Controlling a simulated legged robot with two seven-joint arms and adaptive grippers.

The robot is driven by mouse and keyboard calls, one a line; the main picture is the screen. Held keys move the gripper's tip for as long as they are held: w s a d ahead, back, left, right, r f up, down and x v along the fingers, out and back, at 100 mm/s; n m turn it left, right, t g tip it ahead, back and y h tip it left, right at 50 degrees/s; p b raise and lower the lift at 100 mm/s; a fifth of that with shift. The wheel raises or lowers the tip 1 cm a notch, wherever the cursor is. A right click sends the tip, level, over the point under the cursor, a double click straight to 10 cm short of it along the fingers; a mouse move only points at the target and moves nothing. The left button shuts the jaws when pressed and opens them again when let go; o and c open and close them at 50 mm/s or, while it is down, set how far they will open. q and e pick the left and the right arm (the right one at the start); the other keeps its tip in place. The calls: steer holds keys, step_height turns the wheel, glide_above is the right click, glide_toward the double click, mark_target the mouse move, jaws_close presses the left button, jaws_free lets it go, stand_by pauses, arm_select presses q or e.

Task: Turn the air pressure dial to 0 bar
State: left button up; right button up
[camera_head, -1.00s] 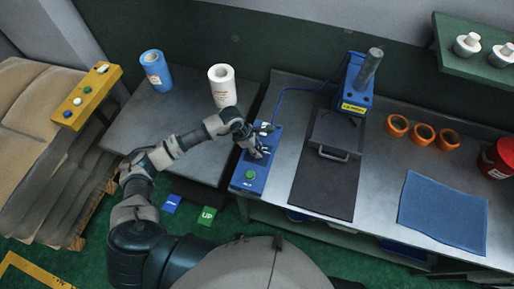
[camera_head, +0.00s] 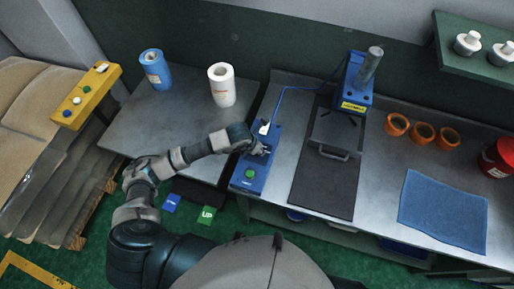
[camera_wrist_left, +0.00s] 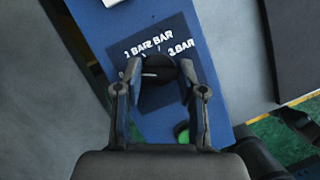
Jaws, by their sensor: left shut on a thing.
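The blue control box (camera_head: 250,177) stands at the left end of the metal bench. The black air pressure dial (camera_wrist_left: 156,72) is on its top panel, in front of the printed labels "1 BAR", "BAR" and "3 BAR" (camera_wrist_left: 180,48). Part of the labels and the dial's lower part are hidden by my fingers. My left gripper (camera_head: 262,150) reaches down onto the box, and in the left wrist view its fingers (camera_wrist_left: 160,85) are shut on the dial from both sides. A green button (camera_head: 250,173) is on the near end of the box. My right gripper is not in view.
A blue press (camera_head: 352,85) with a dark handled plate (camera_head: 335,130) stands right of the box, and a blue hose (camera_head: 300,88) runs between them. Orange rings (camera_head: 423,134) and a blue mat (camera_head: 443,212) are farther right.

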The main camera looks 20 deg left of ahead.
arm_select(q)
steer(key=shift+n, duration=0.5)
steer(key=o, duration=1.1)
steer(key=shift+o, duration=0.2)
steer(key=v, duration=1.1)
steer(key=shift+s+r, duration=0.2)
steer(key=shift+r, duration=0.15)
